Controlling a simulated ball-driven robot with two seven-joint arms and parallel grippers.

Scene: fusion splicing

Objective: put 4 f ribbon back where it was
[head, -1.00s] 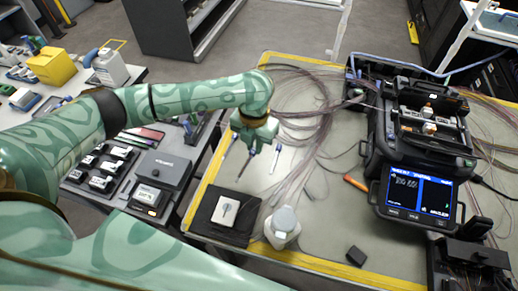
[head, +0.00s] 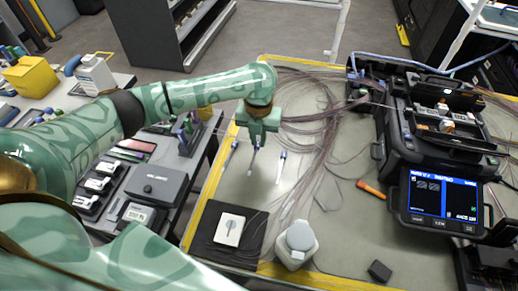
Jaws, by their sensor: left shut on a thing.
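My left gripper (head: 254,148) points down over the left back part of the work table. Its jaws are closed on a thin, dark, slender thing (head: 252,163). It is too small here to be sure that this is the 4 f ribbon. A slim white and blue piece (head: 230,153) is to the left of the jaws and another (head: 281,166) to the right. The fusion splicer (head: 430,130) stands at the right with its screen (head: 442,196) lit. My right gripper is out of view.
Loose fibre coils (head: 310,105) spread behind and right of the gripper. A black mat (head: 208,240) with a white device (head: 229,230), a white bottle (head: 297,245), an orange tool (head: 371,188) and a small black block (head: 380,270) lie nearer. The table middle is fairly clear.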

